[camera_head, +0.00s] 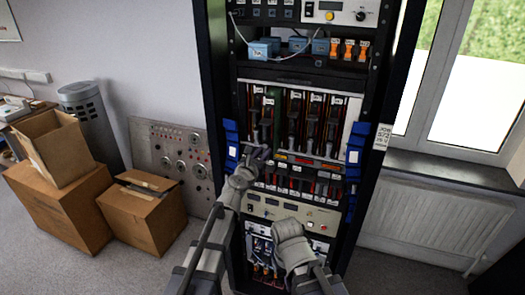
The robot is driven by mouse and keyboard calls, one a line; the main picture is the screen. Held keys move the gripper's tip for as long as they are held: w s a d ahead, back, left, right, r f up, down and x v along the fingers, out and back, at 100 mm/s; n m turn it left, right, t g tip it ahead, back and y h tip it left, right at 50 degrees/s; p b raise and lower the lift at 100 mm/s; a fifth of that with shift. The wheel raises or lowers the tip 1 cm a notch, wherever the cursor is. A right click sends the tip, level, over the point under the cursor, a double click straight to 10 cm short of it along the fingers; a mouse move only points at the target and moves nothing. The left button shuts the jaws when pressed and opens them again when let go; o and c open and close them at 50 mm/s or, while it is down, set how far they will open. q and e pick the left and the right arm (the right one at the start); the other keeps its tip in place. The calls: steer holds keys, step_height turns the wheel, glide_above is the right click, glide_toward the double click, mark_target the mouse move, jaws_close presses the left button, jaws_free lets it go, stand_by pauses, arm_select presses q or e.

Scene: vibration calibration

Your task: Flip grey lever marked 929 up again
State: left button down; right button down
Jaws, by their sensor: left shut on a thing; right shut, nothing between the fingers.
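A tall black rack (220,100) stands in front of me with a panel of dark grey levers (292,118) in its middle. White tags sit above the levers, but their numbers are too small to read, so I cannot tell which is 929. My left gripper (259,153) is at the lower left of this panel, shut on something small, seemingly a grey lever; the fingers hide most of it. My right gripper (286,230) is lower, in front of the rack's lower units. It is shut and empty, apart from the levers.
Blue handles (355,150) flank the lever panel. A lower row of small dark switches (300,180) lies beneath it. Cardboard boxes (145,215) and a grey panel with dials (172,150) stand left. A radiator (425,220) and window are right.

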arm_select(q)
steer(key=shift+w+d+r+g+p, duration=0.15)
steer(key=shift+r+g+p, duration=0.15)
steer(key=shift+p, duration=0.25)
steer(key=shift+w+p, duration=0.1)
steer(key=shift+p, duration=0.3)
steer(key=shift+f, duration=0.1)
steer(key=c, duration=0.7)
jaws_free()
steer(key=shift+c, duration=0.2)
steer(key=p+v, duration=0.1)
steer(key=v, duration=0.7)
